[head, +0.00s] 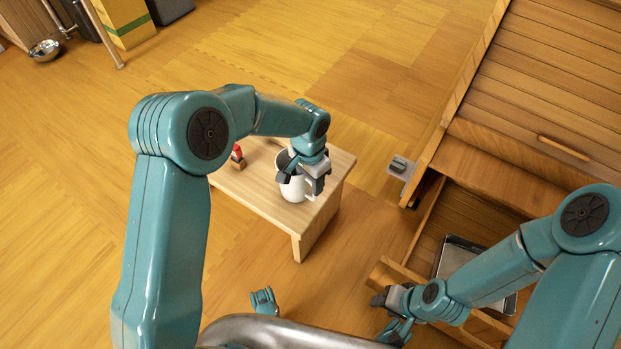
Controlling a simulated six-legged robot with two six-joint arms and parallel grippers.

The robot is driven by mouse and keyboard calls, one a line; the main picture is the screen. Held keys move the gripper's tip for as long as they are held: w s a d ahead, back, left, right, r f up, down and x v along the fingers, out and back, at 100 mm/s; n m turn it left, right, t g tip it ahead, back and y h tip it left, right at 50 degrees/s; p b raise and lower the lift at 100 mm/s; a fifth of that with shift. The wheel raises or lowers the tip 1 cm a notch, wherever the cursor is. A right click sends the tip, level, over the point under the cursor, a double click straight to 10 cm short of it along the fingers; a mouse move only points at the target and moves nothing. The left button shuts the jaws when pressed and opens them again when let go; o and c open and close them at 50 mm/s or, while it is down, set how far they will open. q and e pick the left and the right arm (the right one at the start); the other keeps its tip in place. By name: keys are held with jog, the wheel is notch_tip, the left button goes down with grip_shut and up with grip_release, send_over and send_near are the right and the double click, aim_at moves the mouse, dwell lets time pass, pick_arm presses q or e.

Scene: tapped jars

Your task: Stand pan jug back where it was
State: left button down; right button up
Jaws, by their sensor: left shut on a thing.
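The jug (291,193) is white with a dark inside and looks upright. It is at the small wooden table (254,188), near its right end; I cannot tell whether its base touches the top. My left gripper (301,180) comes down from above and is shut on the jug, hiding part of its rim and side. My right gripper (388,313) is low at the right, by the front of an open drawer (425,235); its fingers are too unclear to tell open from shut.
A small red-topped thing (237,155) stands on the table, left of the jug. A metal tray (452,243) lies in the drawer of the wooden cabinet (545,90). A metal bowl (44,49) is on the floor at far left. Floor behind the table is clear.

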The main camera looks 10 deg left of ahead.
pick_arm(q)
jog(key=shift+f+b, duration=0.3)
jog(key=shift+f, duration=0.15)
dwell(0.3)
jog(key=shift+c, duration=2.4)
grip_release()
jog(key=shift+r, duration=0.25)
jog(key=shift+a+r+p, duration=0.15)
jog(key=shift+r+p, duration=3)
jog(key=shift+r, duration=0.65)
jog(key=shift+w, duration=0.1)
